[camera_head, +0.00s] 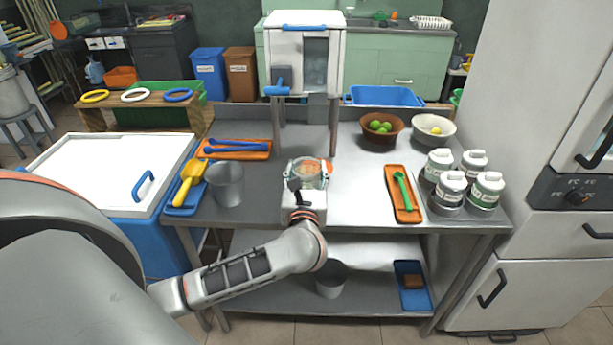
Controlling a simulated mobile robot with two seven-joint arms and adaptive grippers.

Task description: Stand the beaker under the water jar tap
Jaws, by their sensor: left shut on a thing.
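The water jar (291,50) is a white box with a blue lid handle and a clear window, raised on metal legs at the back of the steel table (345,225). Its blue tap (279,89) sticks out at the front left. My left gripper (305,183) is shut on a clear beaker (309,168), in front of the jar stand and nearer to me than the tap. The gripper hides part of the beaker. I cannot tell whether its base touches the table. My right gripper is not in view.
A metal pot (225,184) and a yellow scoop (189,181) stand left. An orange tray (403,194) with a green spoon and several white-lidded canisters (450,188) are right. Two bowls, one brown (381,133), stand at the back right. The tabletop around the beaker is clear.

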